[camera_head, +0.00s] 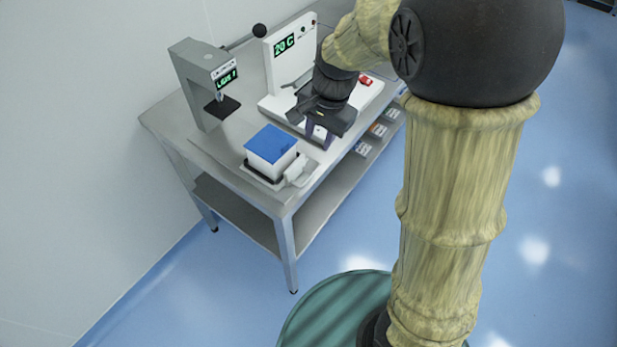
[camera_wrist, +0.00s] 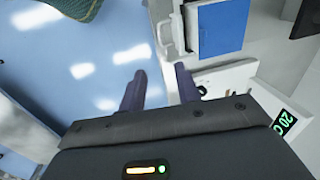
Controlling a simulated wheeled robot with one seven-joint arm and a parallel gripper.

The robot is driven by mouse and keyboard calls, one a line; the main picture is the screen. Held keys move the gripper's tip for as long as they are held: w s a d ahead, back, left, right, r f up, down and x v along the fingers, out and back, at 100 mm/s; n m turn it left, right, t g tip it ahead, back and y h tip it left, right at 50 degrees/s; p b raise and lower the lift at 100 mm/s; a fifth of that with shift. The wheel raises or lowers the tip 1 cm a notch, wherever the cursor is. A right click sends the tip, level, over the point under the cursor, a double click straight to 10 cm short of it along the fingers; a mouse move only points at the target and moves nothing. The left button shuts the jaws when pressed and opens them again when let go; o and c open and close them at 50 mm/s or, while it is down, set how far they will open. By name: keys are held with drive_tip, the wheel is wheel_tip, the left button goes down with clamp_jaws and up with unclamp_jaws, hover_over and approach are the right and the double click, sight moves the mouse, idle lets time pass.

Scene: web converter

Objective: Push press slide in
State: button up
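The press (camera_head: 195,85) is a grey column with a green display and a dark plate under its head, at the back left of the bench. In front of it a pale slide tray (camera_head: 307,180) carries a white box with a blue top (camera_head: 271,144); a light handle (camera_head: 297,170) is on its right side. In the wrist view the blue top (camera_wrist: 221,27) and handle (camera_wrist: 179,30) show at the upper right. My gripper (camera_head: 320,138) is right of the box, pointing down. Its two dark fingers (camera_wrist: 160,84) are apart, with nothing seen between them.
A white unit (camera_head: 290,55) reading "20 C" stands behind my gripper, with a small red part (camera_head: 366,80) on its base. The steel bench (camera_head: 160,118) has a lower shelf and labelled bins (camera_head: 377,130) along its front. The blue floor (camera_head: 220,290) in front is clear.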

sight(307, 180)
drive_tip(key=f, duration=0.5)
drive_tip(key=w+a+f, duration=0.1)
drive_tip(key=f, duration=0.5)
drive_tip(key=a+f, duration=0.1)
drive_tip(key=f, duration=0.5)
drive_tip(key=shift+w+a+f, duration=0.15)
drive_tip(key=shift+w, duration=0.2)
clamp_jaws()
